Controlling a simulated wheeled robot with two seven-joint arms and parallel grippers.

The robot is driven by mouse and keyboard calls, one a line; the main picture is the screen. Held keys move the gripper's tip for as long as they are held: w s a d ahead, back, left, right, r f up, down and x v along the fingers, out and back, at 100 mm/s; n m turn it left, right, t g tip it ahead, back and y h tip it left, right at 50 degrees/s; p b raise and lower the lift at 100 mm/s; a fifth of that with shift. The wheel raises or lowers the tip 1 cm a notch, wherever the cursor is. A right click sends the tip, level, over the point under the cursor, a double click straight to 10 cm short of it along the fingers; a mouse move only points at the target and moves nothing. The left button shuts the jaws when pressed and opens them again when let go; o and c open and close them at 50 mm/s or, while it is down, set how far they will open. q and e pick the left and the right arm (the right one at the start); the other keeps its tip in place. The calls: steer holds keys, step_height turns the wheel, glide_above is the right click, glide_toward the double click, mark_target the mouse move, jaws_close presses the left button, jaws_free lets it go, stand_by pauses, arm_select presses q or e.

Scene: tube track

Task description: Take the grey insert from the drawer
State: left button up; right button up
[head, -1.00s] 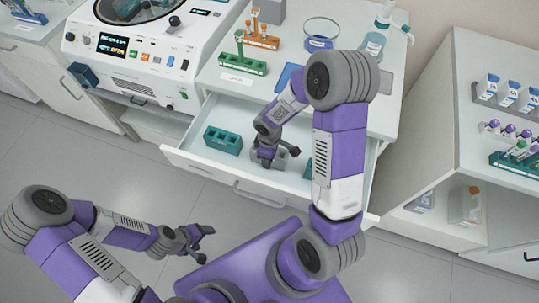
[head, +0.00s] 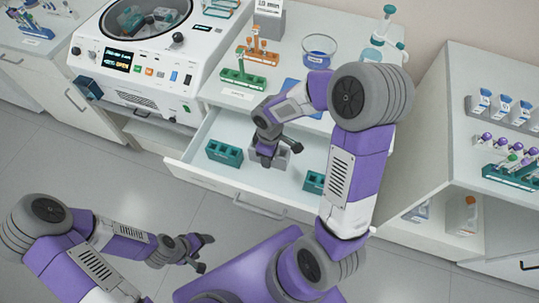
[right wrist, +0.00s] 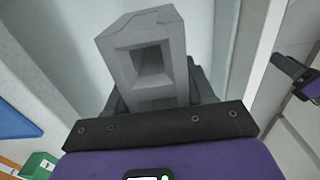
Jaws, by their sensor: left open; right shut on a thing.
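The grey insert (head: 281,157) is a block with square openings, held by my right gripper (head: 268,158) over the open white drawer (head: 222,188). In the right wrist view the grey insert (right wrist: 150,62) sits between the dark fingers, slightly tilted in the picture. It appears to be a little above the drawer floor, but the gap is hard to judge. My right gripper is shut on it. My left gripper (head: 201,253) is open and empty, low in front of the drawer, over the floor.
Two green inserts are in the drawer, one left (head: 224,152) and one right (head: 314,181), partly hidden by my arm. On the counter above stand a green rack (head: 243,78), an orange rack (head: 257,55) and a glass dish (head: 319,52). A centrifuge (head: 145,75) stands left.

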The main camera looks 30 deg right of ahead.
steer(key=shift+r+p, duration=2.15)
steer(key=shift+r, duration=0.4)
steer(key=shift+f, duration=0.1)
